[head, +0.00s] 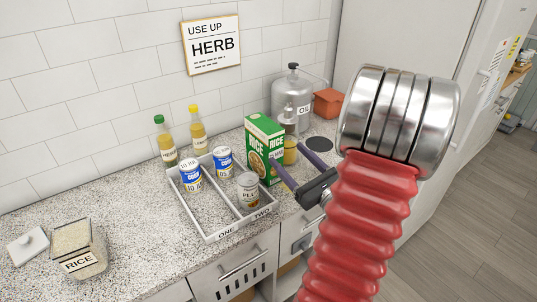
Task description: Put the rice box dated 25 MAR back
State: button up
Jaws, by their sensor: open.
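A green and yellow rice box (264,148) stands upright on the speckled counter, just behind the right side of a divided tray. My gripper (287,151) is open, with two purple fingers pointing toward the box from the right. The near finger overlaps the box's lower right edge in the picture; I cannot tell whether it touches. The far finger is apart from the box, and a yellow jar (290,157) shows between the fingers.
The white tray (213,235), marked ONE and TWO, holds blue-labelled cans (191,176) and a pale can (248,190). Two bottles (166,144) stand behind it. A metal canister (298,92) and orange pot (328,103) are at the back. An open rice container (80,250) stands left.

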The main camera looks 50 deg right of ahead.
aim_at(277, 144)
jog(key=shift+s+a+r+m+g, duration=0.15)
jog(key=shift+s+r+m+g, duration=0.15)
jog(key=shift+r+m+g, duration=0.55)
jog(key=shift+w+f+n, duration=0.1)
jog(key=shift+f+n, duration=0.1)
jog(key=shift+n, duration=0.15)
jog(key=shift+x, duration=4.25)
jog(key=shift+f, duration=0.1)
jog(key=x, duration=0.5)
jog(key=shift+w+a+f, duration=0.1)
jog(key=shift+f, duration=0.05)
